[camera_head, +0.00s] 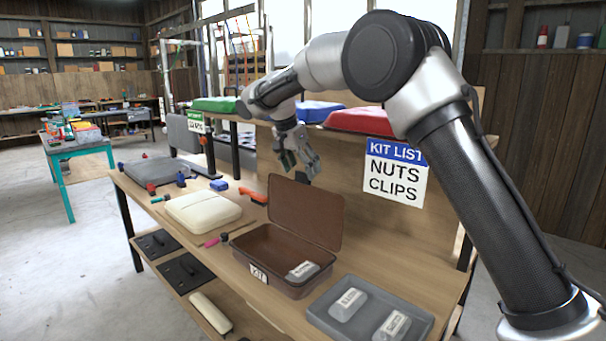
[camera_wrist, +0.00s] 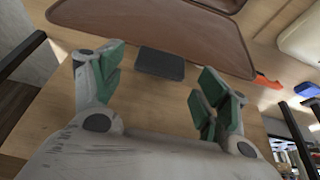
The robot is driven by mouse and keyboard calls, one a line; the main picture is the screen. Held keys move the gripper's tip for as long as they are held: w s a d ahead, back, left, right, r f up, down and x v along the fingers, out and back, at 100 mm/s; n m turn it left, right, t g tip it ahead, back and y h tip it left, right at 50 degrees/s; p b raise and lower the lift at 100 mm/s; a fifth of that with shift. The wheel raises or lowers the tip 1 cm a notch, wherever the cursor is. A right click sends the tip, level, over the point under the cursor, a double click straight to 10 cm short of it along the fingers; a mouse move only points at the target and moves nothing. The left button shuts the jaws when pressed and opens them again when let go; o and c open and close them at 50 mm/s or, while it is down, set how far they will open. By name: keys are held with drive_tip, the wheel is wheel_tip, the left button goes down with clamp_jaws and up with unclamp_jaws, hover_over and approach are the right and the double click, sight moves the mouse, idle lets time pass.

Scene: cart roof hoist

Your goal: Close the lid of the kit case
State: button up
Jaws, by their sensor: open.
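The brown kit case (camera_head: 284,287) stands on the wooden bench with a white label on its front. Its lid (camera_head: 306,208) is up, standing open at the back edge, and one pale labelled box (camera_head: 302,271) lies inside. My gripper (camera_head: 300,168) is above and behind the raised lid, open and empty, apart from it. In the wrist view, the lid (camera_wrist: 165,28) spans the top, beyond the green-padded fingers of my gripper (camera_wrist: 158,85). A dark flat tab (camera_wrist: 160,64) shows at the lid's edge, between the fingers. The case's inside is mostly hidden there.
A grey tray (camera_head: 318,312) with two labelled boxes stands right of the case. A cream case (camera_head: 203,211), an orange-handled tool (camera_head: 253,195) and a pink tool (camera_head: 213,241) lie left. A shelf with a kit list sign (camera_head: 394,172) rises behind.

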drive_tip(key=shift+x, duration=1.35)
